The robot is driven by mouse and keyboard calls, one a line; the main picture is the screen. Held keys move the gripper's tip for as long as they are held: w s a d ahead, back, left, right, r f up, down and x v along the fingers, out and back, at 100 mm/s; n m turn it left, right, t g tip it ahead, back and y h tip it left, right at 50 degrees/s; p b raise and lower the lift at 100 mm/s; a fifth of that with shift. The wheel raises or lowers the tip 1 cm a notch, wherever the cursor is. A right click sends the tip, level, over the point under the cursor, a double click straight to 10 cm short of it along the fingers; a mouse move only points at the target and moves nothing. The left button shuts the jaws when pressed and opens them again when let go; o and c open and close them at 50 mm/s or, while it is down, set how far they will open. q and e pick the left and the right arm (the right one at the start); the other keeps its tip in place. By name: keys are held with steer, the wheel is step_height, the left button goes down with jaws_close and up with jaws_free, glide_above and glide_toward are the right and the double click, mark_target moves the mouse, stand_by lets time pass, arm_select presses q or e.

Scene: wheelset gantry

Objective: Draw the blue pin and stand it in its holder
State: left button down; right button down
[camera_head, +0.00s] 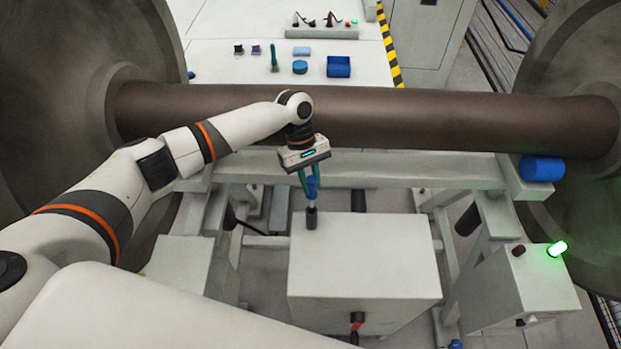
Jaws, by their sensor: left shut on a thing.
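My left gripper (309,182) points down in front of the brown axle and is shut on the blue pin. The blue pin (313,188) is upright, with a blue upper part between the green fingers and a pale shaft below. Its lower end meets a short dark socket (311,218) on top of a white box (365,262); how deep it sits there I cannot tell. I cannot tell whether this socket is the pin's holder. My right gripper is not in view.
The brown axle (400,118) runs across between two large wheels (70,70). A blue cylinder (541,168) sits at the right end of the white beam. A white box with a lit green lamp (557,248) stands at right. The bench behind carries a blue bin (339,67).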

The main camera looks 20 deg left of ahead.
arm_select(q)
steer(key=shift+f+b, duration=0.3)
steer(key=shift+f, duration=0.55)
steer(key=c, duration=1.2)
jaws_free()
steer(key=shift+o, duration=0.2)
steer(key=b+v, duration=0.4)
steer(key=v, duration=0.8)
steer(key=shift+s+d, duration=0.1)
